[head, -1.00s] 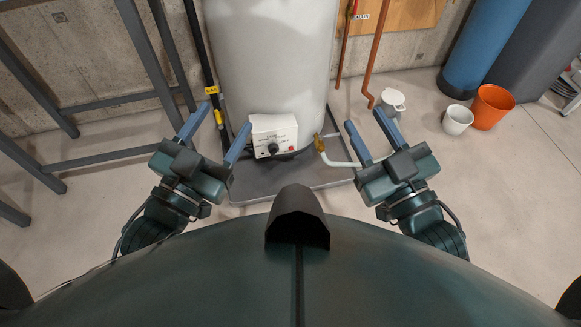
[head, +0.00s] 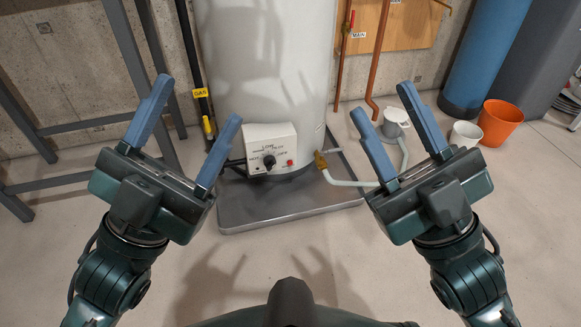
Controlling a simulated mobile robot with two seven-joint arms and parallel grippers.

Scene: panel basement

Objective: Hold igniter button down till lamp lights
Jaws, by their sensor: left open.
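The white control box (head: 281,139) is on the lower front of the white tank (head: 262,60). It carries a black knob (head: 269,162) and a small red button (head: 290,163) to the knob's right. A lit lamp cannot be made out on the box. My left gripper (head: 195,100) is open and empty, to the left of the box, with its fingers pointing up and slightly right. My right gripper (head: 382,102) is open and empty, to the right of the box. Neither gripper touches the box.
The tank stands on a grey metal tray (head: 290,208). A brass drain valve (head: 320,160) with a pale hose (head: 350,183) sits right of the box. A black gas pipe (head: 190,50) runs left of the tank. An orange bucket (head: 496,122) and white bucket (head: 464,136) stand at right.

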